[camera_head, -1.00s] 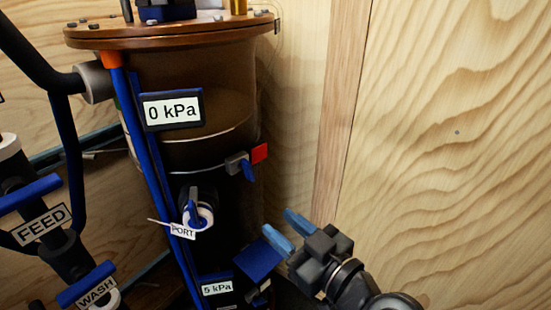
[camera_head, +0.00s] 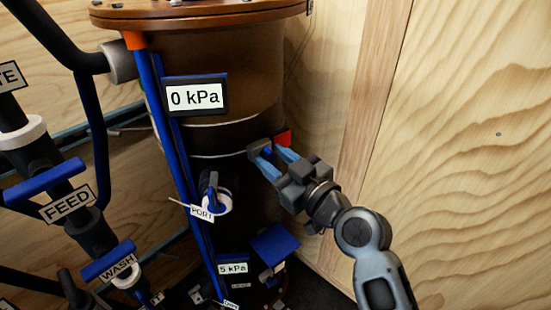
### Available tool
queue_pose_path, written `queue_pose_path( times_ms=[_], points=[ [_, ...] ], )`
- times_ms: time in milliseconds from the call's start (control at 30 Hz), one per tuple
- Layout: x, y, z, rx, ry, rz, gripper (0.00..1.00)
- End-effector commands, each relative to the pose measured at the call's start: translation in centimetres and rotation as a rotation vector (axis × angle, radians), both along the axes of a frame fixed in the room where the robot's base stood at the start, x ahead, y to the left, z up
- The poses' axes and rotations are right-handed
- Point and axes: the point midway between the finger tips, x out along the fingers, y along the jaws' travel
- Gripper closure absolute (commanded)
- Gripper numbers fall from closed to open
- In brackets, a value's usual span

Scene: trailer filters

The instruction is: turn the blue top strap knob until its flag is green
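The top strap runs around the brown cylindrical vessel, with a grey clamp block (camera_head: 258,146) on its right side. The red flag (camera_head: 284,137) stands just right of the block. The blue top strap knob (camera_head: 267,150) is mostly hidden by my fingers; only a small dark blue part shows. My gripper (camera_head: 270,157) is at the knob, its two light blue fingers apart, one on each side of it. I cannot tell whether the fingers touch the knob.
A port fitting (camera_head: 215,200) with a blue lever sits left of my gripper. A blue plate (camera_head: 274,243) and a 5 kPa label (camera_head: 233,268) are below. A 0 kPa sign (camera_head: 196,97) is above left. The wooden wall (camera_head: 460,130) is at right.

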Motion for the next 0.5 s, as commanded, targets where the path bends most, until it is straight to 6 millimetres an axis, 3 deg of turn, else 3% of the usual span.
queue_pose_path(
  times_ms=[200, 500],
  points=[
    [0.02, 0.04, -0.04, 0.0, 0.0, 0.0, 0.62],
    [0.01, 0.02, -0.04, 0.0, 0.0, 0.0, 0.89]
  ],
)
